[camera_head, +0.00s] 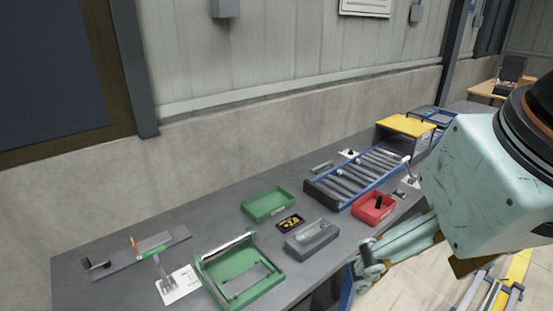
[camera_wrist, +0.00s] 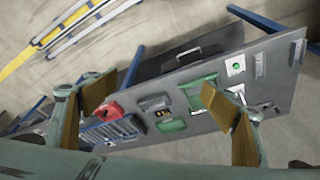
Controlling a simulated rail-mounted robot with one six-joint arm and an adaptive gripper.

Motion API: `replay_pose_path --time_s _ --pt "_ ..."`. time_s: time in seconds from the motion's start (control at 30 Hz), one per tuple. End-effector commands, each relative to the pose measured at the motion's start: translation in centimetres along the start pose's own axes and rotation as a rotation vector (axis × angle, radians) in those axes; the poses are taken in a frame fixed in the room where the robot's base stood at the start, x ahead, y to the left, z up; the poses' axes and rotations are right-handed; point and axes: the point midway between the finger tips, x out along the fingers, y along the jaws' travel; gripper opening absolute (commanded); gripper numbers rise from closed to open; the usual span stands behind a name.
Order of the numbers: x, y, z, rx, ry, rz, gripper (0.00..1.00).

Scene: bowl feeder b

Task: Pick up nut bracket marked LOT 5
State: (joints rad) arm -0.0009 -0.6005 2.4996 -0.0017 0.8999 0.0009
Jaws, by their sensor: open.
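I cannot make out a nut bracket marked LOT 5; no lot marking is legible in either view. Small grey metal parts (camera_head: 171,282) lie on a white card at the left of the grey workbench (camera_head: 120,290). A grey tray (camera_head: 312,239) with something pale in it sits at the middle front of the bench. My gripper (camera_head: 362,272) is in front of the bench edge, right of the grey tray, and apart from everything. In the wrist view my gripper (camera_wrist: 155,98) is open, its brown pads wide apart and empty, with the bench below.
A green frame tray (camera_head: 207,272), a green bin (camera_head: 268,204), a yellow-and-black plate (camera_head: 290,223) and a red bin (camera_head: 374,209) stand on the bench. A roller conveyor (camera_head: 352,181) and a yellow-topped box (camera_head: 405,125) stand at its far right. The wall is behind.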

Motion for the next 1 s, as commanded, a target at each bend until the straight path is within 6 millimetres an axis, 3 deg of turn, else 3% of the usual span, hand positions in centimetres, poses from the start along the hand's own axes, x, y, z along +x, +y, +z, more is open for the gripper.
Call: replay_pose_path --time_s 0.37,0.77,1.0 --pt "0.0 0.0 0.0 0.000 0.000 0.000 0.43" --pt "0.0 0.0 -0.2 0.005 -0.002 0.000 0.43" --pt "0.2 0.0 -1.9 0.040 -0.015 0.000 0.43"
